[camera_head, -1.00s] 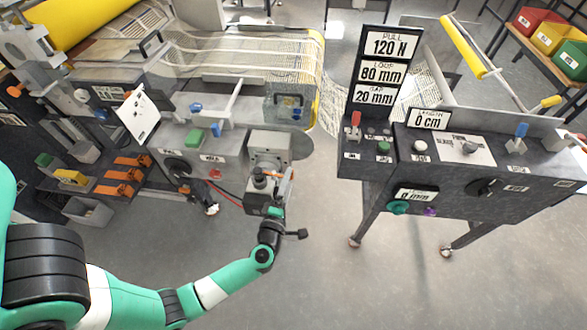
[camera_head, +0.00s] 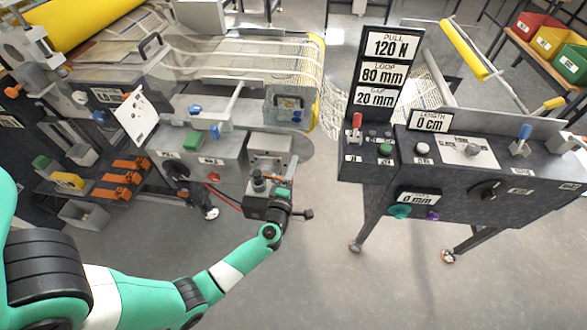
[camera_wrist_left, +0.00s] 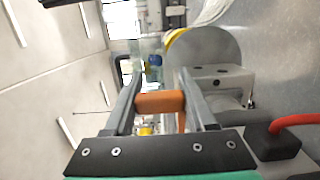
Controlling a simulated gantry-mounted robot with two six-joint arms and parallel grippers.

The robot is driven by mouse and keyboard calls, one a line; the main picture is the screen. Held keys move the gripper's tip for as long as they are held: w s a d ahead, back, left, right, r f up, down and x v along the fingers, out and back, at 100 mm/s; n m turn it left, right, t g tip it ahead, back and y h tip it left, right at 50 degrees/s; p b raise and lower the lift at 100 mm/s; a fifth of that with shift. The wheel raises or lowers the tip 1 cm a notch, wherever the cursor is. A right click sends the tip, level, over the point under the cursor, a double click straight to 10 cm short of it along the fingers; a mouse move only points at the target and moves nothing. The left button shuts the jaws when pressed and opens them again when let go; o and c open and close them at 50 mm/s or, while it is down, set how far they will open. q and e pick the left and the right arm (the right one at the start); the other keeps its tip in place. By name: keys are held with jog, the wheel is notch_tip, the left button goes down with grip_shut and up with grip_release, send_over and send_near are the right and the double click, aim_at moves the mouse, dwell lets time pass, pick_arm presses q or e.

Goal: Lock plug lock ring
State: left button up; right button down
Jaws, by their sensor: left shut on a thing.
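My left gripper (camera_head: 277,188) is at the front of the grey box (camera_head: 270,146) on the machine's near right corner. In the left wrist view its two grey fingers (camera_wrist_left: 160,105) are shut on an orange piece (camera_wrist_left: 160,101), which spans the gap between them. I take this to be the lock ring's handle, but cannot be sure. A dark plug-like part with a round top (camera_head: 259,182) stands beside the gripper, and a red cable (camera_head: 226,199) runs to this area. The red cable also shows in the left wrist view (camera_wrist_left: 292,121). The gripper hides how plug and ring sit together. My right gripper is not in view.
A control stand (camera_head: 470,190) with knobs and number signs stands to the right, with open floor (camera_head: 340,290) between and in front. Orange blocks (camera_head: 122,178) lie on a rack at the left. A grey bin (camera_head: 85,213) is below it.

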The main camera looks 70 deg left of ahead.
pick_arm(q)
jog(key=c, duration=0.3)
jog(key=shift+w+a+r+n+g+y+p, duration=0.1)
jog(key=shift+a+r+n+g+y+p, duration=0.05)
jog(key=shift+n+g+y+p, duration=0.3)
jog(key=shift+c, duration=0.2)
jog(key=shift+a+n+g+y, duration=0.25)
jog(key=shift+n+g+y, duration=0.15)
jog(key=shift+g, duration=0.35)
grip_shut()
grip_release()
jog(key=o, duration=1.4)
jog(key=shift+c, duration=0.2)
jog(key=shift+d, duration=0.1)
